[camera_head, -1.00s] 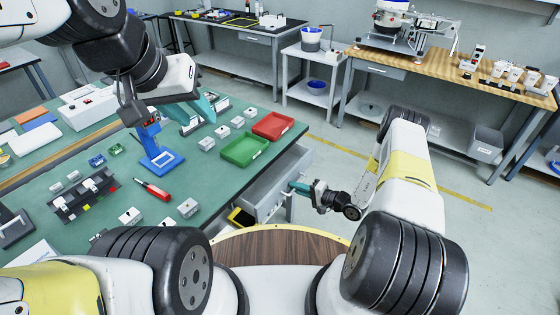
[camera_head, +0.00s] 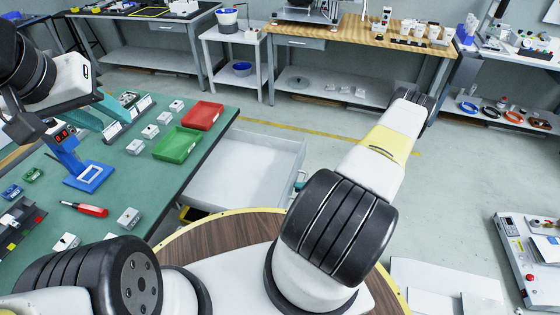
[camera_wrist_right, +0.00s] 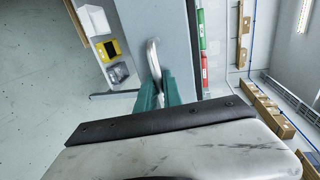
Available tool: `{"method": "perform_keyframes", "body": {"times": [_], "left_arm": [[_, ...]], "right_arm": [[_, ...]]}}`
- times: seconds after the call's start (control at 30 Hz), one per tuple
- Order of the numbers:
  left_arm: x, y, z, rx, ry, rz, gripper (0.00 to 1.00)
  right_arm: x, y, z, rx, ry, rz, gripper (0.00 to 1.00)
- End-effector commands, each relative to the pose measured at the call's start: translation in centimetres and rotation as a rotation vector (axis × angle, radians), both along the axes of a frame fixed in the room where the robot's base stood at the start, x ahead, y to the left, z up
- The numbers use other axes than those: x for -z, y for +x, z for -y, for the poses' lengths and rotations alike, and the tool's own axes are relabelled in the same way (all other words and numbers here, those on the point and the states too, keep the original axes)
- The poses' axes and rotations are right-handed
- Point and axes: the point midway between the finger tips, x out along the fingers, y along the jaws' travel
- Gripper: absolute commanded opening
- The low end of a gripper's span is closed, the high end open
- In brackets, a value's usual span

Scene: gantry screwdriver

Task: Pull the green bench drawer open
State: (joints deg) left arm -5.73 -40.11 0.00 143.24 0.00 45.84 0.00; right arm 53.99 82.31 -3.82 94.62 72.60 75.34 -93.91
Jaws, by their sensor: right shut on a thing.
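The bench drawer (camera_head: 245,165) is a pale grey tray, pulled well out from the right side of the green-topped bench (camera_head: 125,190). Its inside looks empty. My right gripper (camera_head: 299,181) is at the drawer's outer front, mostly hidden behind my right arm in the head view. In the right wrist view, its teal fingers (camera_wrist_right: 160,92) are shut on the curved metal drawer handle (camera_wrist_right: 153,57) on the grey drawer front (camera_wrist_right: 160,20). My left gripper (camera_head: 100,117) hangs above the bench near a blue stand (camera_head: 88,176), its teal fingers apart and empty.
A green tray (camera_head: 176,145) and a red tray (camera_head: 203,116) lie near the bench's right edge. A red screwdriver (camera_head: 84,209) and several small grey boxes lie on the bench. A white cart (camera_head: 237,70) stands behind. Floor right of the drawer is clear.

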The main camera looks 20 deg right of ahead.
Motion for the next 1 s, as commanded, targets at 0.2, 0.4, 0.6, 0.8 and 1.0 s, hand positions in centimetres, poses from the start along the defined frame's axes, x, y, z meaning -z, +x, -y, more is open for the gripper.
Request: {"method": "perform_keyframes", "body": {"times": [0.2,0.4,0.6,0.8,1.0], "left_arm": [[0.0,0.0,0.0,0.000,0.000,0.000,0.36],[0.0,0.0,0.0,0.000,0.000,0.000,0.36],[0.0,0.0,0.0,0.000,0.000,0.000,0.36],[0.0,0.0,0.0,0.000,0.000,0.000,0.36],[0.0,0.0,0.0,0.000,0.000,0.000,0.36]], "right_arm": [[0.1,-0.3,0.4,-0.001,-0.001,-0.001,0.00],[0.1,-0.3,0.3,-0.001,-0.001,-0.001,0.00],[0.0,-0.2,0.3,0.000,-0.001,-0.001,0.20],[0.0,-0.3,0.5,0.000,-0.001,-0.001,0.20],[-0.5,-1.7,2.6,0.004,-0.003,0.000,0.20]]}}
